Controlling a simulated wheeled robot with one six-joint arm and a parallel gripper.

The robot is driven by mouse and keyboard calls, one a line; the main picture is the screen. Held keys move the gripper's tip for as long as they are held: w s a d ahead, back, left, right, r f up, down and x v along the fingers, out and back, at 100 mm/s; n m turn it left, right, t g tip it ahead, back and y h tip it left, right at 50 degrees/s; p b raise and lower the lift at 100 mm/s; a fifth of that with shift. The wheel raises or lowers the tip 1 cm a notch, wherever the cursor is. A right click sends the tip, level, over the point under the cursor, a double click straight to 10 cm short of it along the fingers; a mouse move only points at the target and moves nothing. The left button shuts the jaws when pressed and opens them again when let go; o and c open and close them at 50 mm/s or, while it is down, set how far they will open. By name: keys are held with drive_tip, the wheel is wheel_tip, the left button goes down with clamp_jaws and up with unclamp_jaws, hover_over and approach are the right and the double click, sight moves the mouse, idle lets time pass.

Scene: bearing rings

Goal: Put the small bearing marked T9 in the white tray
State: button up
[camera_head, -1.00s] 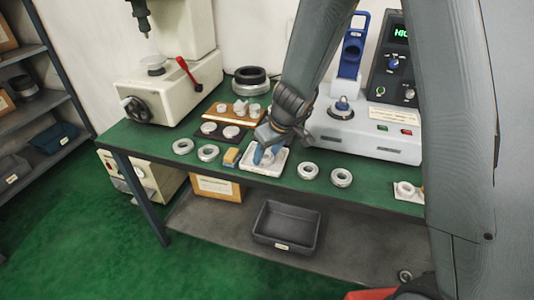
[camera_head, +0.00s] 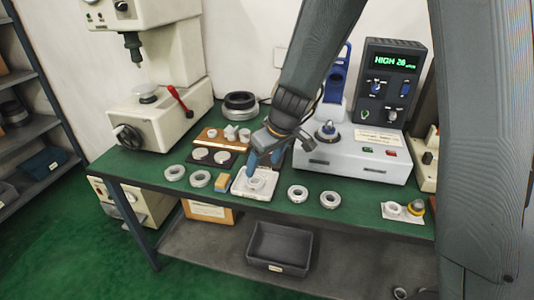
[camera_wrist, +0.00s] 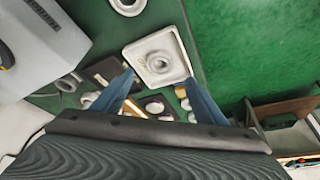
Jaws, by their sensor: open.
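The white tray (camera_head: 240,191) lies on the green bench near its front edge; it also shows in the wrist view (camera_wrist: 181,73). A small pale bearing ring (camera_head: 257,183) lies flat inside the tray, and in the wrist view it sits within the tray walls (camera_wrist: 159,62). No marking on it is legible, so I cannot tell whether it is T9. My gripper (camera_head: 264,163) is above the tray with its blue fingers apart and nothing between them. In the wrist view the open fingers (camera_wrist: 158,82) frame the near side of the tray.
Two rings (camera_head: 297,193) (camera_head: 330,199) lie right of the tray, two more (camera_head: 175,172) (camera_head: 200,179) left. Behind are a dark mat (camera_head: 212,156), a wooden board and a grey instrument (camera_head: 350,160).

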drive_tip(key=s+d+r+m+g+h, duration=0.1)
drive_tip(key=s+d+m, duration=0.2)
drive_tip(key=s+d, duration=0.4)
drive_tip(key=s+d+r+m+g+h, duration=0.1)
drive_tip(key=s+d+m+g, duration=0.1)
drive_tip(key=s+d+m, duration=0.2)
drive_tip(key=s+d, duration=0.3)
drive_tip(key=s, duration=0.5)
drive_tip(key=shift+d+r+h, duration=0.15)
drive_tip(key=shift+d+h, duration=0.15)
drive_tip(key=shift+h, duration=0.1)
idle(1.2)
